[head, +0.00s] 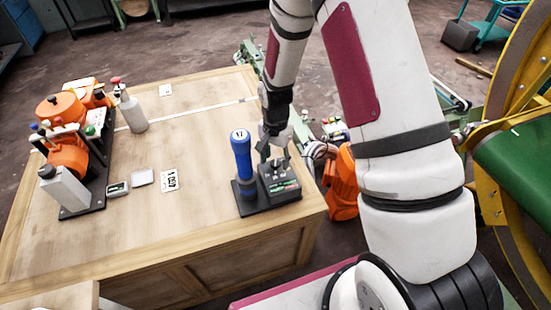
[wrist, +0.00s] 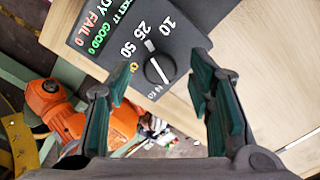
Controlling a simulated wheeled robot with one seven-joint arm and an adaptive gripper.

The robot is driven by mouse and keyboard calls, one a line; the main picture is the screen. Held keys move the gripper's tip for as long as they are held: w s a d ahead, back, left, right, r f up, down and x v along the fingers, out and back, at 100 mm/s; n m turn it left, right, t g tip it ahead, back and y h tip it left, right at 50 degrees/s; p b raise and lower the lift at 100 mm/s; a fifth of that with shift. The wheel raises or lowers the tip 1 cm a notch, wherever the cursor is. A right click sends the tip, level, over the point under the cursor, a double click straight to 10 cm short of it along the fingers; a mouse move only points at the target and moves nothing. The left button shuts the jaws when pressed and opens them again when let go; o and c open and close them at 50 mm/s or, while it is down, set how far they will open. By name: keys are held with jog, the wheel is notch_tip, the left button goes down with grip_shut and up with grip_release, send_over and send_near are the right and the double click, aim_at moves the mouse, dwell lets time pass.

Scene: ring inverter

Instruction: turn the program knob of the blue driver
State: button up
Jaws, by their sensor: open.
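The blue driver (head: 242,160) stands upright on a dark base on the wooden table, with a control box (head: 281,184) beside it on the right. In the wrist view, the dark box (wrist: 150,30) shows a small display and printed numbers around a round black knob (wrist: 159,70) with a white pointer line. My gripper (wrist: 163,72) is open, with its green-padded fingers apart and the knob between them in the picture. I cannot tell how far the fingertips are above the knob. In the head view my gripper (head: 270,148) is just above the box, close behind the driver.
A black tray (head: 78,211) with orange parts and a grey block is at the table's left. An orange machine (head: 343,185) stands beyond the table's right edge. The table's middle is mostly free.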

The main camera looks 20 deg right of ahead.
jog(key=shift+f, duration=0.35)
grip_shut()
